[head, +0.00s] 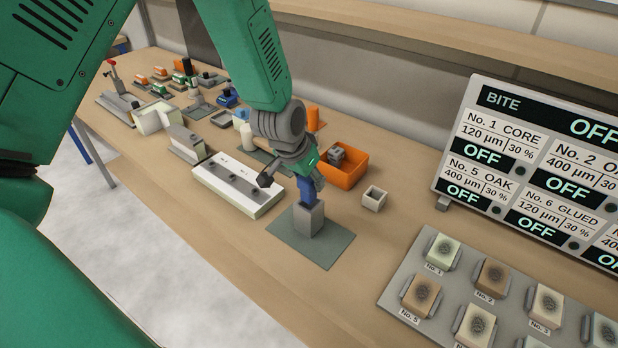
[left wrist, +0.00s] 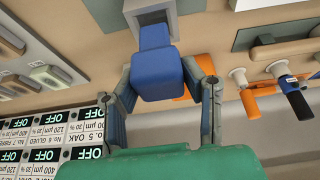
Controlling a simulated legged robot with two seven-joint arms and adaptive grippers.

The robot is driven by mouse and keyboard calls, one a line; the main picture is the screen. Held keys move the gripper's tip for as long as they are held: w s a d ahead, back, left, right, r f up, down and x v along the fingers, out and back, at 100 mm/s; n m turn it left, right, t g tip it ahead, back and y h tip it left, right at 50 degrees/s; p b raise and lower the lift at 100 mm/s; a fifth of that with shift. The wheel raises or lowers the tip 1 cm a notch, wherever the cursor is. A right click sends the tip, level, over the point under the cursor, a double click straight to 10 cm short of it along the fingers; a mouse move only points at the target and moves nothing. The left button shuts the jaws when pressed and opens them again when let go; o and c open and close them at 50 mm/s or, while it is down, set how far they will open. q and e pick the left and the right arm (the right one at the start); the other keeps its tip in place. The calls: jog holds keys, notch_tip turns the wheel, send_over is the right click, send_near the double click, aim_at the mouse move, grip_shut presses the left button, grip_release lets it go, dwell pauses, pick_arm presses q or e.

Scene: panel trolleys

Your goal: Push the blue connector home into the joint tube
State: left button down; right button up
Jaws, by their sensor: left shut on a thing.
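The blue connector (head: 304,190) is held upright by my left gripper (head: 308,178), directly over the joint tube. In the left wrist view the connector (left wrist: 157,78) sits between the two fingers of my left gripper (left wrist: 157,66), and its narrower end meets the tube's mouth. The grey joint tube (head: 309,220) stands upright on a grey-green mat (head: 333,247); it also shows in the left wrist view (left wrist: 151,5). How deep the connector's end is inside the tube I cannot tell. My right gripper is not in view.
An orange bin (head: 353,168) with a grey part stands behind the tube. A small grey open box (head: 374,198) is to its right. A sample board (head: 398,284) and a display panel (head: 481,125) are at the right.

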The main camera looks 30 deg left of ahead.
pick_arm(q)
jog(key=shift+d, duration=0.3)
jog(key=shift+a, duration=0.8)
jog(key=shift+d, duration=0.35)
jog(key=shift+d+f, duration=0.15)
jog(key=shift+f, duration=0.25)
jog(key=shift+a+f, duration=0.2)
jog(key=shift+a, duration=0.1)
jog(key=shift+r, duration=0.25)
jog(key=shift+d+r+p, duration=0.1)
jog(key=shift+r+p, duration=0.15)
jog(key=shift+p, duration=0.15)
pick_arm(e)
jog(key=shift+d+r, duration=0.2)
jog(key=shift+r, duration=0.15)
